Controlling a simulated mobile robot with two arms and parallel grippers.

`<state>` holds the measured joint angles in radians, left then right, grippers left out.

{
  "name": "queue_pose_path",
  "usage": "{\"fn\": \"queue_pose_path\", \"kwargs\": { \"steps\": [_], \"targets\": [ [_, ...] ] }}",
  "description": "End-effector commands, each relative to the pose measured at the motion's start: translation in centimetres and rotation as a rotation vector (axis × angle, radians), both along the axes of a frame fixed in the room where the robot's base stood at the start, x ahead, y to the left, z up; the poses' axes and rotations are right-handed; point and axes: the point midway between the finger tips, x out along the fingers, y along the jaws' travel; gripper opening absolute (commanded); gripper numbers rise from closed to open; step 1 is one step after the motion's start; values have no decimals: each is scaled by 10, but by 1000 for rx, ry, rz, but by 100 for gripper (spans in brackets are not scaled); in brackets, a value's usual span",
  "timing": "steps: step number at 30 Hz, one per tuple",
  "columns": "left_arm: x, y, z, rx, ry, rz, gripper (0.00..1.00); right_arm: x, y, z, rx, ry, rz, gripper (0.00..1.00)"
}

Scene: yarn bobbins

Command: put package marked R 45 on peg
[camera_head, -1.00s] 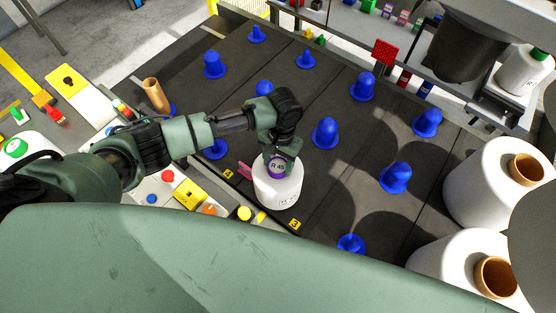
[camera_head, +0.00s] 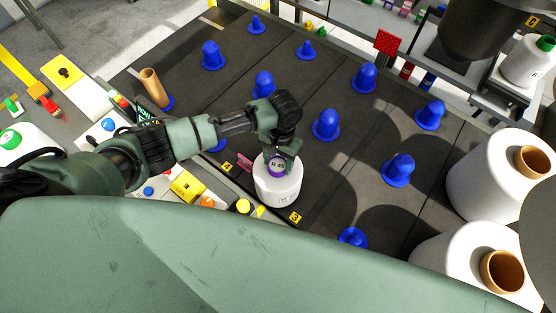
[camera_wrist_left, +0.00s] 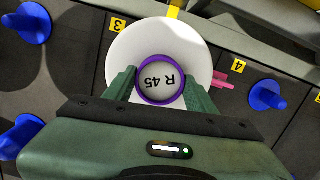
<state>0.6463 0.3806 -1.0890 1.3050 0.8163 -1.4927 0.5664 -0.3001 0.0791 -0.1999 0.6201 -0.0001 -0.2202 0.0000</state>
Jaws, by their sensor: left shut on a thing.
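The package marked R 45 (camera_head: 278,188) is a white bobbin with a purple-ringed top. My left gripper (camera_head: 279,160) is shut on its top from above, at the near edge of the dark peg board. In the left wrist view the R 45 label (camera_wrist_left: 161,79) lies between the two green fingers (camera_wrist_left: 160,90). I cannot tell whether the bobbin touches the surface below. Blue pegs stand on the board, among them one right of the gripper (camera_head: 326,124), one at the near edge (camera_head: 352,238) and one further right (camera_head: 398,169). My right gripper is not in view.
Large white bobbins with brown cores (camera_head: 503,180) stand at the right. A brown tube (camera_head: 153,87) stands on the left part of the board (camera_head: 180,95). Yellow tags 4 (camera_head: 228,167) and 3 (camera_head: 295,217) mark the near edge. A panel with a yellow box (camera_head: 187,186) lies left.

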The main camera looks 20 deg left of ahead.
Motion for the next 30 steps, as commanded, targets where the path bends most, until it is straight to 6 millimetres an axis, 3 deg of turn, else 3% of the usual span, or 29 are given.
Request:
{"fn": "queue_pose_path", "kwargs": {
  "steps": [26,27,29,30],
  "targets": [
    [2,-1,-4,-4,-2,0,0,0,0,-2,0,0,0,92],
    [2,-1,-4,-3,-3,0,67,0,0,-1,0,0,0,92],
    [2,-1,-4,-3,-3,0,81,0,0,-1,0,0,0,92],
    [1,-1,-4,-3,-3,0,81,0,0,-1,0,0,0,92]
  ]
}}
